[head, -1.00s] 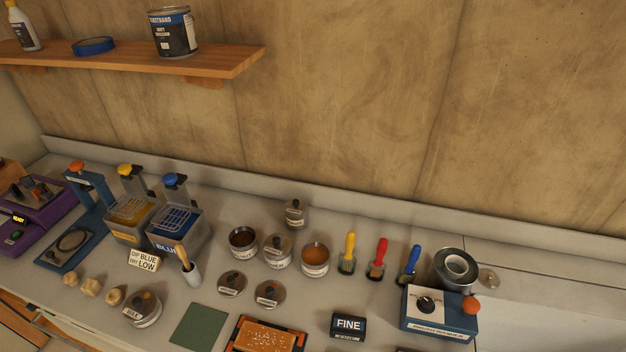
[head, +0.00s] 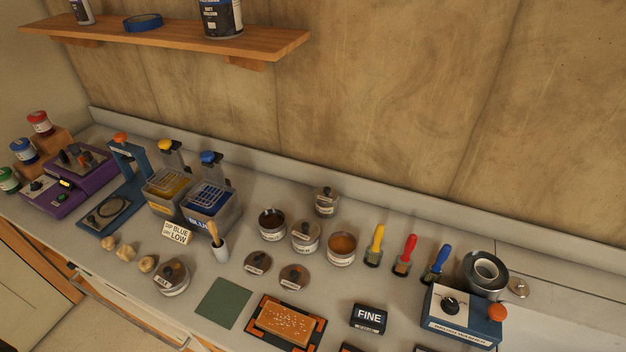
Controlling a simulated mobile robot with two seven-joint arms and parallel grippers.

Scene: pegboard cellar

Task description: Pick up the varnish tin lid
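Two loose round lids with dark knobs and small labels lie flat on the bench: a left lid (head: 257,263) and a right lid (head: 294,277). Their labels are too small to read surely, so I cannot tell which is the varnish tin lid. Behind them stand an open tin with dark contents (head: 272,225), a lidded tin (head: 306,237) and an open tin with amber-brown contents (head: 341,249). Neither of my grippers is in view.
A green mat (head: 223,303), an orange-brown block in a tray (head: 287,322) and a FINE box (head: 369,318) lie in front. A lidded jar (head: 171,277) and a brush holder (head: 218,245) stand left. Yellow, red and blue brushes (head: 405,256) stand right.

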